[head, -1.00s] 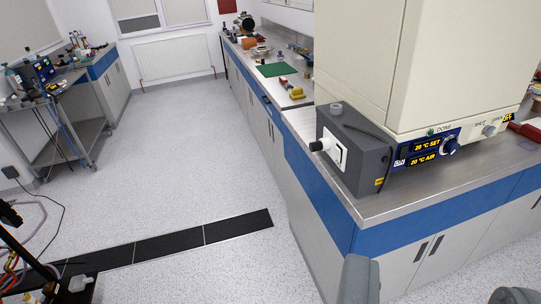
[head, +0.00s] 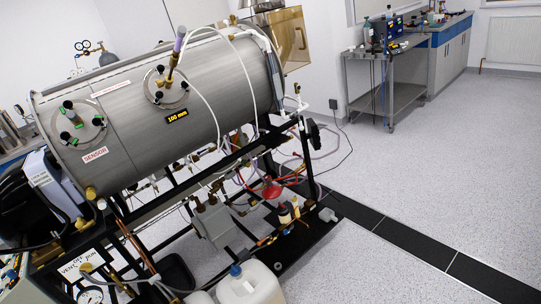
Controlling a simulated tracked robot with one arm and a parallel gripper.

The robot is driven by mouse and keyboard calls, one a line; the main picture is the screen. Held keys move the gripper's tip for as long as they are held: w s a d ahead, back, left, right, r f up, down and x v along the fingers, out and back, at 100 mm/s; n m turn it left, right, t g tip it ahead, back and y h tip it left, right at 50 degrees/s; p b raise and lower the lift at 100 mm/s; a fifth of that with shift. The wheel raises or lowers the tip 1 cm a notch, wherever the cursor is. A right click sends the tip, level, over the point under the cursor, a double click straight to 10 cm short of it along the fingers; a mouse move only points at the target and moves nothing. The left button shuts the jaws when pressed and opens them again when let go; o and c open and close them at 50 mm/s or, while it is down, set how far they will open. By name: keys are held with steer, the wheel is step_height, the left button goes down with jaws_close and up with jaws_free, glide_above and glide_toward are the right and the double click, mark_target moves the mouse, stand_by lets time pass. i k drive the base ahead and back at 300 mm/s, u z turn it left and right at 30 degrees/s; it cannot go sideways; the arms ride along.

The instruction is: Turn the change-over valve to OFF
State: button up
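The horizontal steel chamber (head: 215,95) carries two round ports, a "SENSOR" label and a "100 mm" label. My gripper is not in view.
The black frame (head: 290,140) carries hoses and fittings. A white plastic canister (head: 250,285) stands at its foot. A steel trolley (head: 385,100) with instruments is at the back. Speckled floor (head: 430,185) is clear at right, crossed by a dark floor strip (head: 405,243).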

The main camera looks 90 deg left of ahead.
mark_target(86, 267)
steer(key=u, duration=3.85)
steer(key=i, duration=1)
steer(key=u, duration=0.1)
